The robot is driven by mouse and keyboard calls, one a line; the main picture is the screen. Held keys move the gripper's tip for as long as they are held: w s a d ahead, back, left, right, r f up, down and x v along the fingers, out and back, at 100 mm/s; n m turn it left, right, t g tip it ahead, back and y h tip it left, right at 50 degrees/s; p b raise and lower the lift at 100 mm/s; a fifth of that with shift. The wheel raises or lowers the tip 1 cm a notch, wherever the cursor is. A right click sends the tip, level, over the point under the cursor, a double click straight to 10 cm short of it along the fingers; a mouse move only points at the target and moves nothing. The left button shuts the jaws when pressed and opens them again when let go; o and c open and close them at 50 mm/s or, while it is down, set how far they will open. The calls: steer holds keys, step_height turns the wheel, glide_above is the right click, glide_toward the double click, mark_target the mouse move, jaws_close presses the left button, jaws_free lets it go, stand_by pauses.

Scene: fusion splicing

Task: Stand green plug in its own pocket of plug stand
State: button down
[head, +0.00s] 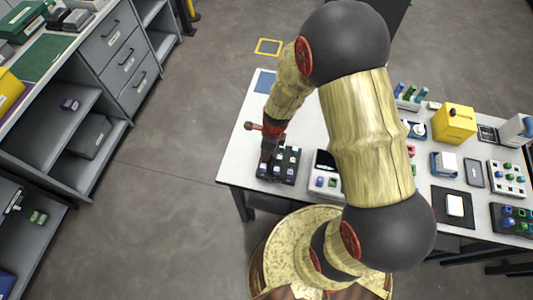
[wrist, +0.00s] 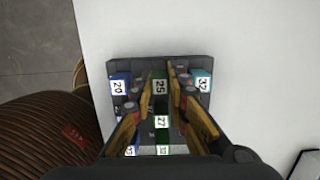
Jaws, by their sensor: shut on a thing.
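The plug stand is a dark block near the table's left front corner in the head view (head: 291,178); it fills the middle of the wrist view (wrist: 137,62). My gripper (head: 268,153) is over the stand's left part, pointing down. In the wrist view its fingertips (wrist: 161,88) are on both sides of a green plug labelled 25 (wrist: 160,86), and the gripper is shut on it. The plug looks upright, within the stand's outline. Its lower end is hidden, so I cannot tell how deep it sits.
A blue plug labelled 20 (wrist: 119,85), a teal one labelled 32 (wrist: 203,83) and a green one labelled 27 (wrist: 161,121) stand close around the fingers. A yellow box (head: 454,123) stands farther right.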

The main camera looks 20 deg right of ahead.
steer(key=shift+f, duration=0.1)
stand_by(0.3)
steer(key=c, duration=1.7)
jaws_free()
steer(key=shift+o, duration=0.2)
steer(key=shift+p, duration=0.35)
step_height(320, 180, up, 6)
steer(key=p, duration=0.6)
